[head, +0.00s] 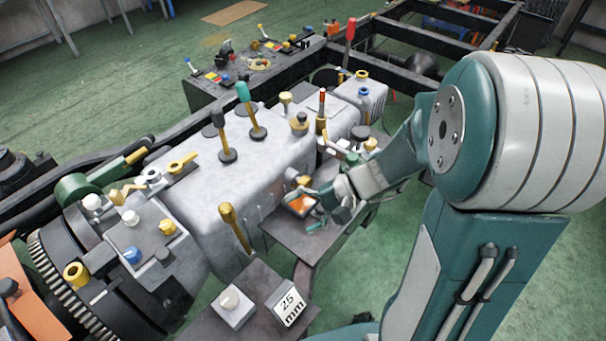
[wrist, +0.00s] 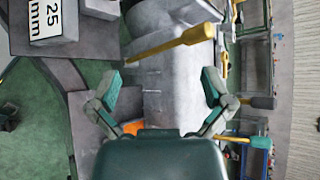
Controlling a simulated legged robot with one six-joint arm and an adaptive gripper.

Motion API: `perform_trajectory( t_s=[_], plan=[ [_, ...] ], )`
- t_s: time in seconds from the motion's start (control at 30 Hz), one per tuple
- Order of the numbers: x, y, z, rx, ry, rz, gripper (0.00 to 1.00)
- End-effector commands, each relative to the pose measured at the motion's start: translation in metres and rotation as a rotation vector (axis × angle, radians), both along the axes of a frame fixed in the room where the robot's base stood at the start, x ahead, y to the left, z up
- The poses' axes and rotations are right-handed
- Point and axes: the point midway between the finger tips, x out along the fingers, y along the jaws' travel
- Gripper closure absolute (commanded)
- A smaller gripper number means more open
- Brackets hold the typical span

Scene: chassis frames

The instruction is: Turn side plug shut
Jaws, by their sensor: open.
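A yellow bar-like handle (head: 236,228) with a rounded upper end stands tilted at the near side of the grey metal housing (head: 205,205). In the wrist view a yellow handle (wrist: 165,46) crosses the housing beyond the fingertips. I cannot tell for certain which fitting is the side plug. My gripper (head: 309,207) is to the right of the yellow handle in the head view, over a small dark shelf. In the wrist view my gripper (wrist: 160,88) has its teal-tipped fingers wide apart, with nothing held between them. An orange patch (wrist: 133,128) shows below the fingers.
A block marked "25 mm" (head: 289,304) and a white switch box (head: 232,306) sit on a dark plate (head: 262,280) in front. Black chassis rails run behind. Green floor is open at lower right.

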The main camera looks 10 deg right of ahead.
Motion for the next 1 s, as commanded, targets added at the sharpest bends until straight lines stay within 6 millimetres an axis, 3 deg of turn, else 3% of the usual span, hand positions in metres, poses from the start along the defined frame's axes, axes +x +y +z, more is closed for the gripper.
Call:
perform_trajectory(
  t_s=[0.17,0.4,0.7,0.83,1.0],
  plan=[
    [0.035,-0.016,-0.028,0.233,0.055,-0.208,0.00],
    [0.078,-0.062,-0.079,0.476,0.062,-0.553,0.00],
    [0.096,-0.120,-0.142,0.601,0.024,-0.913,0.00],
    [0.098,-0.125,-0.149,0.609,0.015,-0.954,0.00],
    [0.112,-0.115,-0.149,0.606,0.013,-0.951,0.00]
  ],
)
